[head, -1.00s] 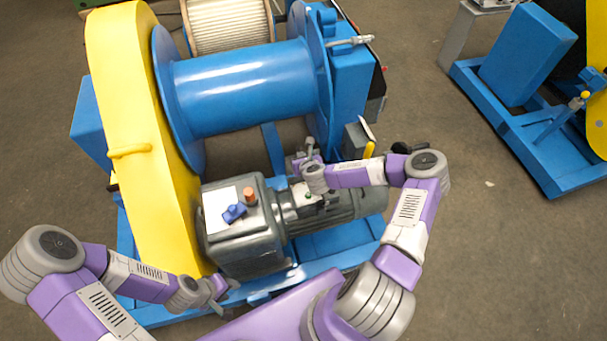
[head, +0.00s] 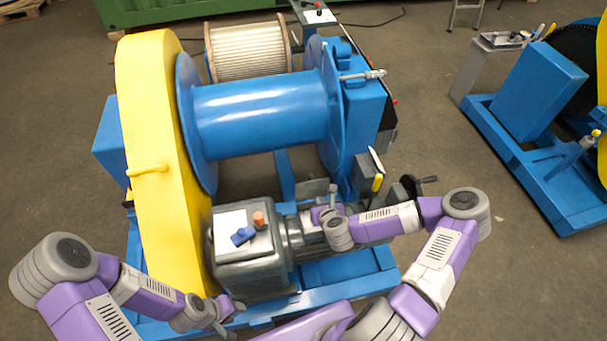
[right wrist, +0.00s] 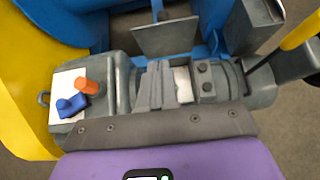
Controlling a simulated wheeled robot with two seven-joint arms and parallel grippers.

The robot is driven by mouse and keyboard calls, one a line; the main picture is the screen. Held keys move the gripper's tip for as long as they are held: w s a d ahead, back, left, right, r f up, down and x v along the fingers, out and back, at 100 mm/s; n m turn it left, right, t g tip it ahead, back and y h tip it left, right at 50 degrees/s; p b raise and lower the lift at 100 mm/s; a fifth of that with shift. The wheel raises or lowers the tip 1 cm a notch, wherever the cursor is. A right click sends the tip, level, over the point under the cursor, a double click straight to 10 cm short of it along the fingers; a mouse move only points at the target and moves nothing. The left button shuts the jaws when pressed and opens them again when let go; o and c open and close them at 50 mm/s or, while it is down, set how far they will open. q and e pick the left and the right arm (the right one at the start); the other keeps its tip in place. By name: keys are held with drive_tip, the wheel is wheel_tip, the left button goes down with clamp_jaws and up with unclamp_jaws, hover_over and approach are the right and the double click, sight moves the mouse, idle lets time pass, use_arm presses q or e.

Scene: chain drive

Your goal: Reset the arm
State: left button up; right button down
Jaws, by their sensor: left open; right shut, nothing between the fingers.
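My right arm reaches in over the grey motor and gearbox (head: 248,268). My right gripper (head: 332,192) is above the motor side of the machine. In the right wrist view its fingers (right wrist: 158,84) are together with nothing between them. My left gripper (head: 232,316) is low in the head view, near the blue frame in front of the gearbox. It is open; nothing shows in it, though its fingertips are small there. An orange cylinder (head: 258,219) and a small blue piece (head: 243,235) sit on the white plate on top of the gearbox.
A tall yellow chain guard (head: 160,130) stands left of a blue drum (head: 262,112). A lever with a yellow grip (head: 377,183) and a black crank (head: 423,181) are close to my right forearm. Another blue machine (head: 530,90) stands at the right, with bare floor between.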

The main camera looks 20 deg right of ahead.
drive_tip(key=s+a+f+n+g+y, duration=0.2)
drive_tip(key=s+a+f+n+y, duration=0.1)
drive_tip(key=a+n, duration=0.45)
drive_tip(key=s+a+f+n+g+y, duration=0.1)
drive_tip(key=s+a+f+n+y, duration=0.2)
drive_tip(key=a+n, duration=0.5)
drive_tip(key=s+a+f+n+g, duration=0.1)
drive_tip(key=s+f+n+g, duration=0.2)
drive_tip(key=s+n+g, duration=0.4)
drive_tip(key=s+n, duration=0.6)
drive_tip(key=n, duration=0.7)
drive_tip(key=shift+a, duration=0.25)
drive_tip(key=shift+s, duration=0.1)
